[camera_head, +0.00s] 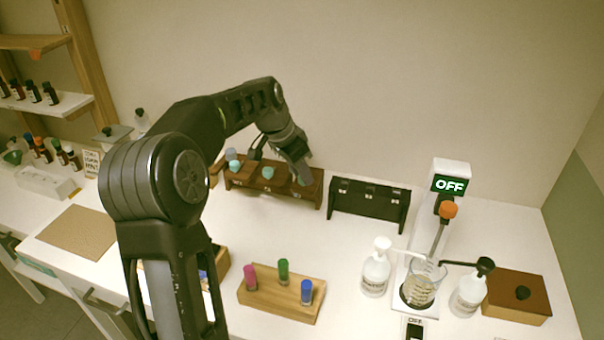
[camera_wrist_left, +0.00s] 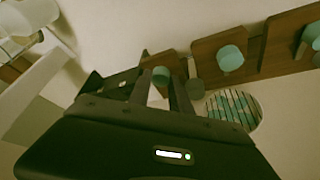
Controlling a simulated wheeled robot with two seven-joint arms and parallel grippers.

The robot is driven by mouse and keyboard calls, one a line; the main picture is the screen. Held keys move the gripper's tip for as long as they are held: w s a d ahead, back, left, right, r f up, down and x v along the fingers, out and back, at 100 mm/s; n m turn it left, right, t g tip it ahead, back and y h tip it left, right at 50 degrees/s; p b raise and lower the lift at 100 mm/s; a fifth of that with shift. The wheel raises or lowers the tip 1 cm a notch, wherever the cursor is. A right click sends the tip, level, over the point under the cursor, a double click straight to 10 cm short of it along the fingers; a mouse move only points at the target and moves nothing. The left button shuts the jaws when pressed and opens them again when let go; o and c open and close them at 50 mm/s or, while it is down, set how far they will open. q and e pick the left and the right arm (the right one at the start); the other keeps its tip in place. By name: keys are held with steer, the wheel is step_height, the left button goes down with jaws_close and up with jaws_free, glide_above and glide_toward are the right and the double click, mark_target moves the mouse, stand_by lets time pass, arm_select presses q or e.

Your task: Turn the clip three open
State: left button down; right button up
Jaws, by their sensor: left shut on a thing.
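A brown wooden rack (camera_head: 283,190) stands against the back wall and carries teal round knobs. Two knobs, the left (camera_head: 234,165) and the middle (camera_head: 267,172), show clear of the gripper. My left gripper (camera_head: 305,180) reaches down onto the right end of the rack and mostly hides the third clip there. In the left wrist view my left gripper (camera_wrist_left: 172,88) has its fingers at the teal knob of clip three (camera_wrist_left: 160,75) and is shut on it. Other teal knobs (camera_wrist_left: 230,58) show to the right. My right gripper is not in view.
A black rack (camera_head: 368,203) stands just right of the brown rack. A wooden block (camera_head: 275,301) with pink, green and blue vials is in front. Pump bottles (camera_head: 376,272), a beaker (camera_head: 420,289) and an "OFF" device (camera_head: 450,176) stand to the right. The table's middle is clear.

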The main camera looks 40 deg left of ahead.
arm_select(q)
steer(key=shift+m+h, duration=0.3)
steer(key=shift+m, duration=0.5)
steer(key=c, duration=1.2)
jaws_free()
steer(key=b+v, duration=0.1)
steer(key=v, duration=0.6)
steer(key=shift+a+r, duration=0.1)
steer(key=shift+r, duration=0.3)
steer(key=shift+s+f, duration=0.1)
